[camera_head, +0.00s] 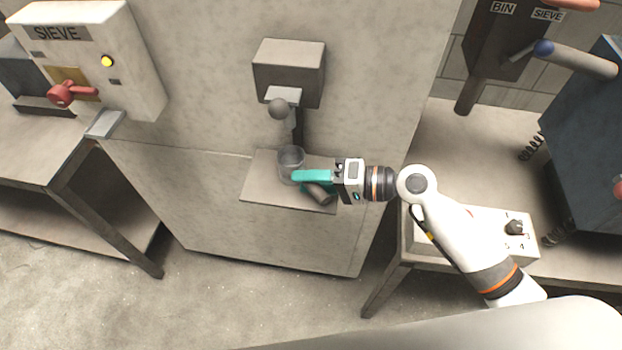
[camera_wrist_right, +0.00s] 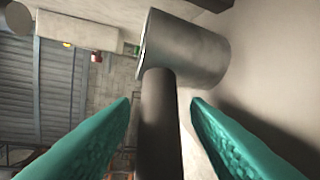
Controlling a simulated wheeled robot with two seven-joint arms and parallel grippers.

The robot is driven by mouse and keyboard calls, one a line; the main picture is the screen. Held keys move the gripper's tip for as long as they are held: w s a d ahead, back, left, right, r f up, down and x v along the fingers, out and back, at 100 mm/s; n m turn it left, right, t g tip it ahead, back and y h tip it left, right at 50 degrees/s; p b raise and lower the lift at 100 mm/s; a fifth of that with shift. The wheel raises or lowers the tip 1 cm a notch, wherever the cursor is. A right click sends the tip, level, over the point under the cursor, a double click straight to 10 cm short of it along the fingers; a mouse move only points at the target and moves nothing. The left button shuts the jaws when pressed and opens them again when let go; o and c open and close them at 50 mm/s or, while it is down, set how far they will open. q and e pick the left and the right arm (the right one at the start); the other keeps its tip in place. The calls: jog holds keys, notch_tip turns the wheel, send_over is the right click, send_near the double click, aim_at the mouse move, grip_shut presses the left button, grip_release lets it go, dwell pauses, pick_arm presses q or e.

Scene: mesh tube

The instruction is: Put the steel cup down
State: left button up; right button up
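The steel cup (camera_head: 291,157) is at the grey shelf under the wall-mounted spout; whether its base touches the shelf I cannot tell. In the right wrist view, the cup's grey metal body (camera_wrist_right: 188,48) is ahead of the fingers, with its dark handle (camera_wrist_right: 160,125) pointing back between them. My right gripper (camera_head: 306,178) is at the cup's right side. In the right wrist view, its two teal fingers (camera_wrist_right: 160,104) stand either side of the handle, with a narrow gap on each side. My left gripper is not in view.
The shelf (camera_head: 262,190) sticks out from a grey cabinet. A SIEVE panel (camera_head: 95,55) with a red handle is at left. A bench with a switch box (camera_head: 480,232) is at right.

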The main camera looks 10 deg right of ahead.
jog(key=shift+r, duration=0.2)
jog(key=shift+s+d+f, duration=0.1)
jog(key=shift+d, duration=0.25)
jog(key=b+v, duration=0.2)
jog(key=v, duration=0.9)
jog(key=shift+b, duration=0.4)
jog(key=shift+s, duration=0.1)
